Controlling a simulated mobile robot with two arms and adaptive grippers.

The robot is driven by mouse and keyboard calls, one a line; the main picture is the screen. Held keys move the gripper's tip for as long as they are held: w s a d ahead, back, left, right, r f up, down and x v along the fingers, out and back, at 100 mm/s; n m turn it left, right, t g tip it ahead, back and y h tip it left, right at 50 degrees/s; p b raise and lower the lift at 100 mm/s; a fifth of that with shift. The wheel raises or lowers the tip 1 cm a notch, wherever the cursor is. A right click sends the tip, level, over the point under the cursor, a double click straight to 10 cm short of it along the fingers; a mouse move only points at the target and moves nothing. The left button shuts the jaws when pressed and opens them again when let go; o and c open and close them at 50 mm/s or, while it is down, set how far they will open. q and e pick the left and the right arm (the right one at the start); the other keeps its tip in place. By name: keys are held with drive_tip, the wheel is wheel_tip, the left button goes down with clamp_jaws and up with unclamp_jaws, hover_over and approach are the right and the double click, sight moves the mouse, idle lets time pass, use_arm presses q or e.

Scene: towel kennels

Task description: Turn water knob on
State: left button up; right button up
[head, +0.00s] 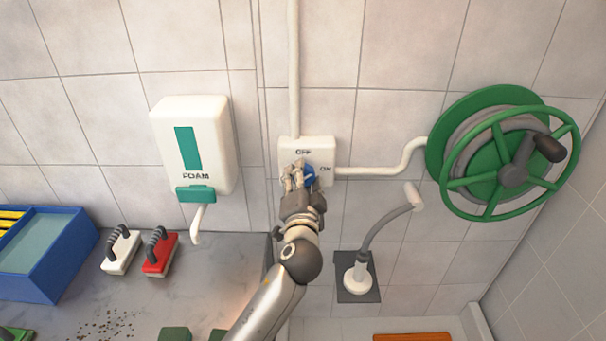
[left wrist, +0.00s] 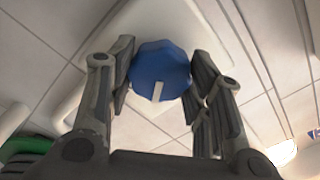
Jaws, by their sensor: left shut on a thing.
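The blue water knob (head: 309,175) sits on a white wall plate (head: 317,149) marked OFF at the top and ON at the right. In the left wrist view the knob (left wrist: 160,72) has a white pointer mark and lies between the two fingers. My left gripper (head: 298,177) is at the plate and shut on the knob; it also shows in the left wrist view (left wrist: 162,85). The fingers hide part of the knob in the head view. I cannot tell from the mark exactly which label it points at. My right gripper is not in view.
A green hose reel (head: 487,170) is on the wall at right, joined to the plate by a white pipe. A sprayer (head: 361,272) hangs below. A FOAM dispenser (head: 193,145) is at left. Brushes (head: 160,254) and a blue bin (head: 45,270) stand on the counter.

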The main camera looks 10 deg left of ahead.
use_arm(q)
drive_tip(key=shift+m+p, duration=1.8)
drive_tip(key=shift+m, duration=1.8)
drive_tip(key=o, duration=1)
drive_tip(key=s, duration=0.4)
drive_tip(key=s+d, duration=0.1)
drive_tip(key=s, duration=0.3)
drive_tip(key=s+d, duration=0.1)
drive_tip(key=s, duration=0.2)
drive_tip(key=shift+s+d, duration=0.2)
drive_tip(key=shift+s, duration=0.2)
drive_tip(key=shift+f, duration=0.1)
